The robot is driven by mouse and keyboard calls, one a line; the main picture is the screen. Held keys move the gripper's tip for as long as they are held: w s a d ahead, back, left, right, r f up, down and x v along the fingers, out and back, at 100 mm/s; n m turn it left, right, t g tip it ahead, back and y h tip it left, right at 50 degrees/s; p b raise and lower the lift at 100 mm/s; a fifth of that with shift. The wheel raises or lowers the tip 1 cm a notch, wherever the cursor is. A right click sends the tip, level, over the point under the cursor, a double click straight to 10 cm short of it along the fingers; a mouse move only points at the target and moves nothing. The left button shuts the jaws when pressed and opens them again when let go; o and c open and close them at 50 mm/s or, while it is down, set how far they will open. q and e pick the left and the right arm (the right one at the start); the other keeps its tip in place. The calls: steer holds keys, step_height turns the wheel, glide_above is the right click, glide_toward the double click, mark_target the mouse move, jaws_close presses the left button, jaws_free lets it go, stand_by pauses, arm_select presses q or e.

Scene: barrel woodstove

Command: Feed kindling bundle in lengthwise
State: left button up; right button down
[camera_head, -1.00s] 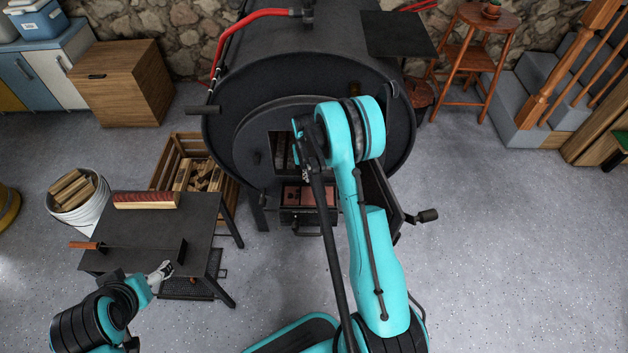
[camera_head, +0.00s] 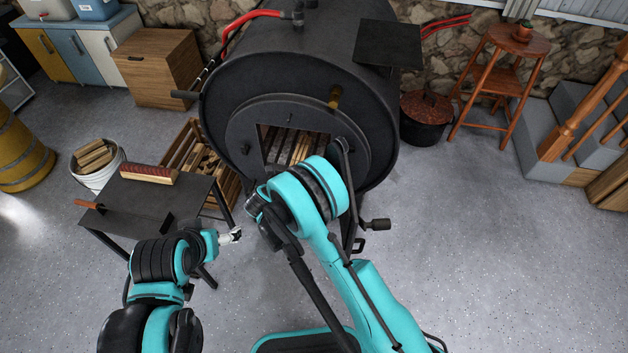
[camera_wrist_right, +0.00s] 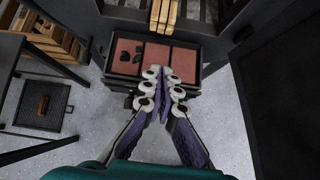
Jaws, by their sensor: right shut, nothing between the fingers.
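The black barrel stove (camera_head: 220,75) has its square mouth open. Pale wooden sticks, seemingly the kindling bundle (camera_head: 288,146), lie lengthwise inside it, pointing into the barrel. Stick ends (camera_wrist_right: 163,14) also show at the top of the right wrist view. My right gripper (camera_wrist_right: 167,88) is shut and empty, its tips apart from the sticks, over the front of the open box lined with reddish brick (camera_wrist_right: 180,62) under the mouth. In the head view my right arm hides that gripper. My left gripper (camera_head: 232,236) is right of the small dark table (camera_head: 140,203); its jaw opening is unclear.
The open stove door (camera_wrist_right: 270,90) stands close on the right. A brush (camera_head: 149,175) and a wooden-handled tool (camera_head: 90,205) lie on the table. A wood crate (camera_head: 190,150) and a bucket of split wood (camera_head: 97,175) are at left.

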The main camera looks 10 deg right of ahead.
steer(key=b+x, duration=0.3)
steer(key=x, duration=0.7)
steer(key=shift+s+a+f+b, duration=0.15)
steer(key=shift+a+b, duration=0.05)
steer(key=shift+b, duration=0.15)
steer(key=shift+w+d+f+b, duration=0.1)
steer(key=shift+w+d+b, duration=0.15)
steer(key=shift+w, duration=0.35)
steer(key=shift+w+d+b, duration=0.15)
steer(key=shift+w+b, duration=0.1)
steer(key=shift+w, duration=0.4)
steer(key=shift+w+d+r, duration=0.2)
steer(key=shift+w+d, duration=0.05)
steer(key=shift+w, duration=0.5)
